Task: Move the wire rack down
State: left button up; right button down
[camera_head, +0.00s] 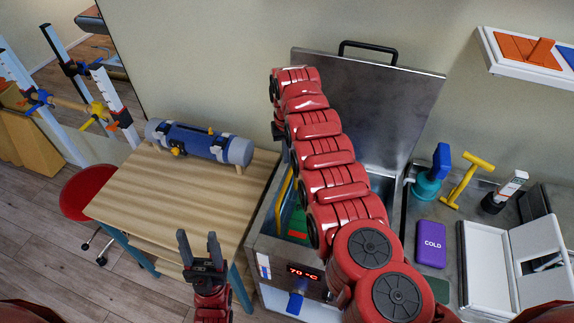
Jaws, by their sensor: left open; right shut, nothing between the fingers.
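The steel heating tank (259,243) stands open at centre, its lid (400,105) raised behind it. A yellow bar (285,200), perhaps part of the wire rack, shows inside the tank's left side. Green and orange pieces show beside it. The rest of the rack is hidden behind my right arm. My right arm crosses over the tank and bends down at its far end. My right gripper (286,152) shows only as a dark sliver near the tank's back left; it is shut and empty. My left gripper (199,248) is open and empty, fingers up, in front of the wooden table.
The wooden table (150,200) with a blue-grey cylinder (200,142) is left of the tank. A red stool (88,193) stands beside it.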

notch_tip(320, 180, up, 7)
jog(key=shift+b, duration=0.3)
jog(key=shift+f, duration=0.1)
dwell(1.6)
